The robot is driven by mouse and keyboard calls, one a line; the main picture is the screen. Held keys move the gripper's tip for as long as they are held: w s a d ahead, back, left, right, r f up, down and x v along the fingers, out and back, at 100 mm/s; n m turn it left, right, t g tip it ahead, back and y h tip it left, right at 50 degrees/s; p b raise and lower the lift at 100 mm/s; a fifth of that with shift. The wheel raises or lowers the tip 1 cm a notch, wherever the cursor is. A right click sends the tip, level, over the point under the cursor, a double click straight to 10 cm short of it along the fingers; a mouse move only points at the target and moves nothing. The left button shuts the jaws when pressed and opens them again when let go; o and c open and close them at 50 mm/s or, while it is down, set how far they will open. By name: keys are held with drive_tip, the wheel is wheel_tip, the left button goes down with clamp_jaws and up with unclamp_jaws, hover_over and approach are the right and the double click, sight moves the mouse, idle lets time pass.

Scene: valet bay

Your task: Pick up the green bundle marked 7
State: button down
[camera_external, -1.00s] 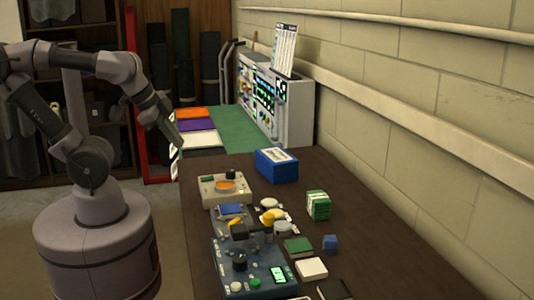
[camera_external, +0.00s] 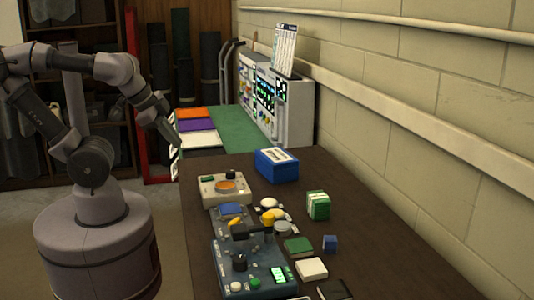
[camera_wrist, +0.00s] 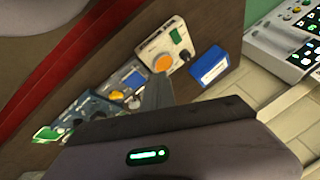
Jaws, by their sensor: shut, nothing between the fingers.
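A green block-shaped bundle (camera_external: 318,205) with a pale band stands on the dark brown table, right of centre in the external view. Its number is too small to read. My gripper (camera_external: 176,152) is at the table's far left edge, well away from the bundle and to its upper left. It is shut and empty, pointing downward. In the wrist view, the fingers (camera_wrist: 157,92) show as a dark narrow shape in front of the table. I cannot make out the green bundle for sure in that view.
A blue box (camera_external: 277,165) stands behind the bundle. A beige device (camera_external: 222,189) and a dark control box (camera_external: 250,268) stand to its left. Flat green (camera_external: 298,247), white (camera_external: 311,268) and small blue (camera_external: 330,244) items lie in front. The wall bounds the right.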

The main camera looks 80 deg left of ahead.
drive_tip(key=c, duration=2.2)
unclamp_jaws()
drive_tip(key=c, duration=0.6)
unclamp_jaws()
drive_tip(key=w+d+r+m+g+p, duration=0.25)
drive_tip(key=w+r+m+p, duration=0.2)
drive_tip(key=w+r, duration=0.8)
drive_tip(key=m+g+h+p, duration=0.2)
drive_tip(key=m+g+p, duration=0.1)
drive_tip(key=m+p, duration=0.6)
hover_over(318, 196)
wheel_tip(318, 196, down, 14)
drive_tip(key=shift+m, duration=0.35)
wheel_tip(318, 196, down, 19)
drive_tip(key=b, duration=0.6)
drive_tip(key=shift+w+r, duration=0.1)
drive_tip(key=shift+r, duration=0.2)
drive_tip(key=shift+c, duration=0.4)
